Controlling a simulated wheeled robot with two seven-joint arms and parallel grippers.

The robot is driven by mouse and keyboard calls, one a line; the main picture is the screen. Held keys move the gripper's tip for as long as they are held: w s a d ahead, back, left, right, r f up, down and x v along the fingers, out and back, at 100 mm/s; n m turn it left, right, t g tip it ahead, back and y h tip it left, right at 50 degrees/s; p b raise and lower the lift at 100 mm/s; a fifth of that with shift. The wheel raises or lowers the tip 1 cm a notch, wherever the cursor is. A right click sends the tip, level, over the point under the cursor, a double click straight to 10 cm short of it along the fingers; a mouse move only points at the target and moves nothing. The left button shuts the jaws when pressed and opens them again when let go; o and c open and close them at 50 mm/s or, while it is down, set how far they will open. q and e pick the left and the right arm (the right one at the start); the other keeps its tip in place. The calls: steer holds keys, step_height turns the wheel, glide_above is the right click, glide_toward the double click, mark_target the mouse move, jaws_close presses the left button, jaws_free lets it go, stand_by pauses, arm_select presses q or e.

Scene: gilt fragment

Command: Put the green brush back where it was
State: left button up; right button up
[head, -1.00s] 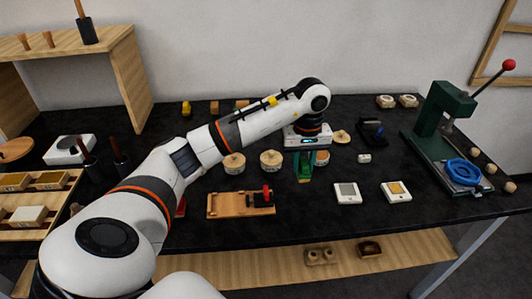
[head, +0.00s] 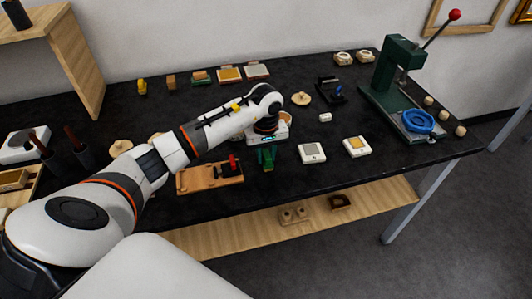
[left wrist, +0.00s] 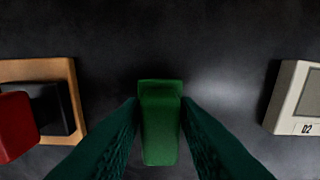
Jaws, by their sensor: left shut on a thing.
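My left gripper (head: 266,160) is between a wooden board with a red-handled clamp (head: 210,177) and a white tile with a grey pad (head: 312,153). It is shut on the green brush (left wrist: 160,125), a plain green block in the left wrist view, between the dark green fingers. In the head view the brush cannot be told apart from the fingers. Whether it touches the tabletop (left wrist: 220,50) is unclear. My right gripper is not in view.
A white tile with a yellow pad (head: 357,146) stands further right. A green press (head: 395,75) with a blue ring (head: 418,121) is at the right end. A shelf (head: 250,215) runs below the front edge. Dark table around the gripper is clear.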

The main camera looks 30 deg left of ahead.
mark_target(266, 153)
arm_select(q)
steer(key=shift+f, duration=0.1)
steer(key=o, duration=0.9)
steer(key=shift+o, duration=0.2)
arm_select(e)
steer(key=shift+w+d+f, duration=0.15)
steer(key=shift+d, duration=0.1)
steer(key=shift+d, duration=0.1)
arm_select(q)
steer(key=shift+r, duration=0.3)
step_height(266, 153, up, 12)
steer(key=b, duration=0.2)
steer(key=shift+f+b, duration=0.15)
steer(key=shift+b, duration=0.2)
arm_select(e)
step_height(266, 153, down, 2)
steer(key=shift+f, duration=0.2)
